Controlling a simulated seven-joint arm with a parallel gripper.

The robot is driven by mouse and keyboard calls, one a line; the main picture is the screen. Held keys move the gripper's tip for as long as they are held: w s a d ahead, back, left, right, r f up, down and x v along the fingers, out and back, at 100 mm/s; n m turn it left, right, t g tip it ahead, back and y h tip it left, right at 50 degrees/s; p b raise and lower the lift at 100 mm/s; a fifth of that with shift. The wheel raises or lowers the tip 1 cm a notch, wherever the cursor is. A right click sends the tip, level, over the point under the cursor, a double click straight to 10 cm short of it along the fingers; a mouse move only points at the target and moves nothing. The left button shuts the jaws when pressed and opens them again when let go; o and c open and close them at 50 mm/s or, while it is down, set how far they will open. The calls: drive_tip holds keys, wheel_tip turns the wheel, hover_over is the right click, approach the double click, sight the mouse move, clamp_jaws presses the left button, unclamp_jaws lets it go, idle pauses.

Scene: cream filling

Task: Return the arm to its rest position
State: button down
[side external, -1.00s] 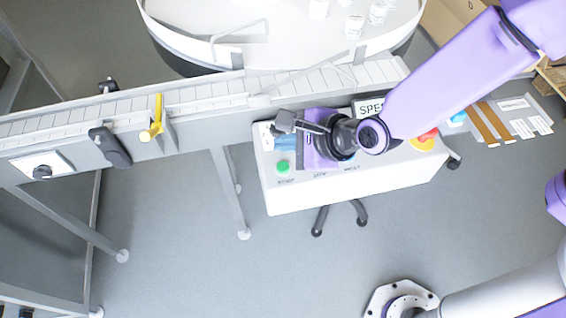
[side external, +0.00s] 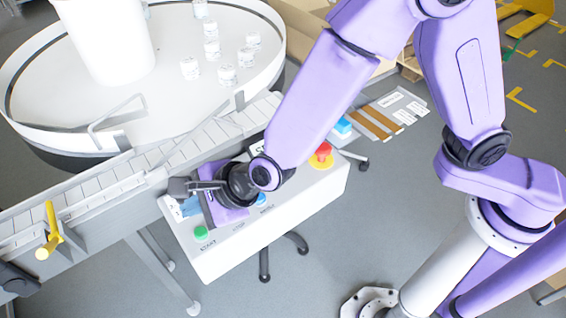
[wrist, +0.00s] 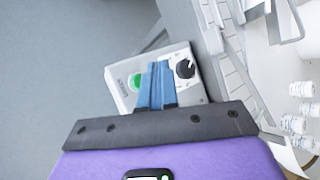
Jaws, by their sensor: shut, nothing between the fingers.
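My gripper (side external: 190,207) hangs over the left end of the white control box in the side view, its blue fingers partly hidden by the purple and black wrist. In the wrist view my gripper (wrist: 157,88) shows its two blue fingers together, with nothing between them. Beyond the fingers lie the control box's face (wrist: 122,92), a green button (wrist: 134,81) and a black knob (wrist: 185,68). Whether the fingertips touch the box cannot be told. My arm reaches across the box from the right.
The control box (side external: 290,210) carries a green start button (side external: 201,233) and a red emergency stop (side external: 322,152). A conveyor (side external: 100,190) runs along its far side. Behind it is a round white table (side external: 150,120) with several small jars.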

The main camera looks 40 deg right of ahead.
drive_tip(key=s+d+r+n+g+h, duration=0.2)
drive_tip(key=s+d+n, duration=0.4)
drive_tip(key=d+n, duration=0.4)
drive_tip(key=s+d+r+n+g+h, duration=0.2)
drive_tip(key=s+d+n, duration=0.4)
drive_tip(key=d+n, duration=0.4)
drive_tip(key=s+d+r+n+g+h, duration=0.1)
drive_tip(key=s+d+r+n, duration=0.3)
drive_tip(key=d, duration=1.5)
drive_tip(key=s+n+g, duration=0.1)
drive_tip(key=s+n, duration=0.2)
drive_tip(key=n, duration=0.4)
drive_tip(key=shift+d+g+h, duration=0.3)
drive_tip(key=shift+h, duration=0.1)
